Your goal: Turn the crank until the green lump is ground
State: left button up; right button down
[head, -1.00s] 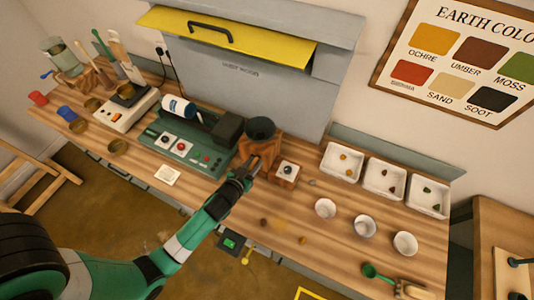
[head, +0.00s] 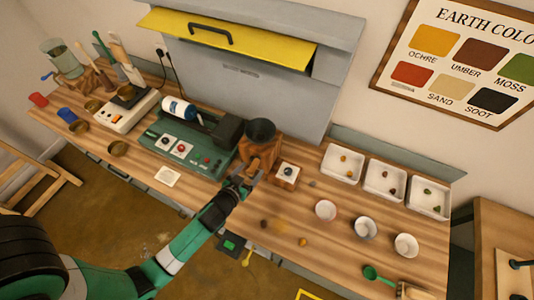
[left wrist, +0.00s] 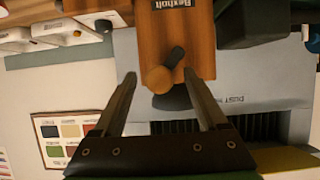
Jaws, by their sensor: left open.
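The wooden mill (head: 260,154) stands behind the middle of the bench, with a dark round hopper (head: 262,131) on top. In the left wrist view its orange wooden body (left wrist: 174,20) carries a "Rexholt" label. The crank's wooden knob (left wrist: 158,78) shows there with a short dark arm beside it. My left gripper (head: 252,177) is open in front of the mill. In the wrist view the knob appears between its two fingers (left wrist: 160,88); contact cannot be told. Green lumps (head: 429,191) lie in the right white tray; whether one is inside the mill is hidden.
Three white bowls (head: 365,228) and a green scoop (head: 380,274) are at the right. A dust hood (head: 245,85) rises behind.

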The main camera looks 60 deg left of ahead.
pick_arm(q)
jog(key=s+d+b, duration=0.1)
jog(key=s+d, duration=0.2)
jog(key=s, duration=0.2)
jog(key=shift+s+d+b, duration=0.15)
jog(key=shift+s+b, duration=0.1)
jog(key=shift+b, duration=0.15)
jog(key=shift+r, duration=0.15)
